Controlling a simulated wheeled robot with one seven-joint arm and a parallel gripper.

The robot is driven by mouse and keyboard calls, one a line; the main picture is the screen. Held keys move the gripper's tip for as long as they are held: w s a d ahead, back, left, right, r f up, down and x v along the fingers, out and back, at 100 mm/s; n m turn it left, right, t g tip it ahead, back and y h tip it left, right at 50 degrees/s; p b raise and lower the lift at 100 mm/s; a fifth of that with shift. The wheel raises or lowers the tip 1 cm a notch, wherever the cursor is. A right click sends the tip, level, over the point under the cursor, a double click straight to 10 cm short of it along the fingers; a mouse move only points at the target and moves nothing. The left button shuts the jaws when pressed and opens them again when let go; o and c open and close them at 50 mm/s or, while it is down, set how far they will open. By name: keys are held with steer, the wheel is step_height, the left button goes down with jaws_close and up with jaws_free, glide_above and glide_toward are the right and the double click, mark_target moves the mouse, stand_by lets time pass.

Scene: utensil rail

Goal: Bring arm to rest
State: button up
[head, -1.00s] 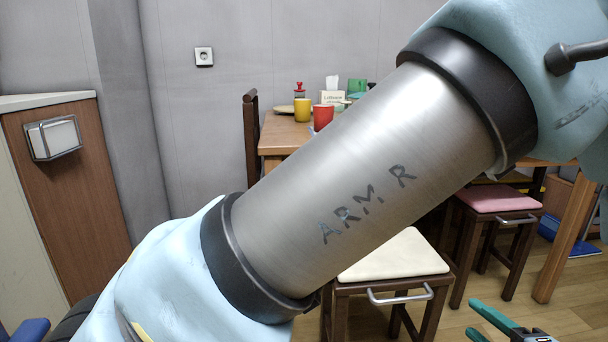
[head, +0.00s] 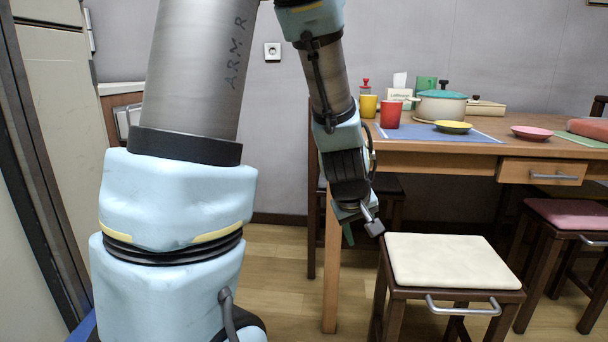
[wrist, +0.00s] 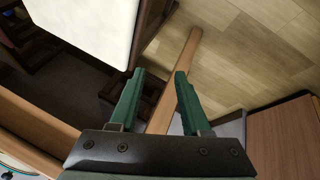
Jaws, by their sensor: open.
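My arm stands raised on the left of the head view, with its forearm hanging down at the left end of the table. My gripper (wrist: 156,100) shows its two green fingers apart in the wrist view, with nothing between them. In the head view only a bit of green finger (head: 348,236) shows below the wrist, beside the table leg; the rest of the gripper is hidden. Beyond the fingers in the wrist view are the wooden table leg (wrist: 178,80) and the floor.
The table (head: 470,148) bears a red cup (head: 390,114), a yellow cup (head: 368,106), a pot (head: 441,106) and plates. A cream-cushioned stool (head: 437,259) stands right of my gripper, close to the table leg (head: 332,265). A pink-cushioned stool (head: 570,218) is farther right. Floor (head: 285,265) left of the leg is clear.

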steer(key=s+a+m+g+y, duration=0.2)
steer(key=s+a, duration=0.2)
steer(key=a, duration=0.6)
steer(key=s+a+m+g+y, duration=0.1)
steer(key=s+a+g, duration=0.15)
steer(key=a, duration=0.75)
step_height(320, 180, up, 38)
steer(key=t+p, duration=0.1)
steer(key=p, duration=3.6)
steer(key=shift+d+p, duration=0.3)
steer(key=shift+d, duration=0.15)
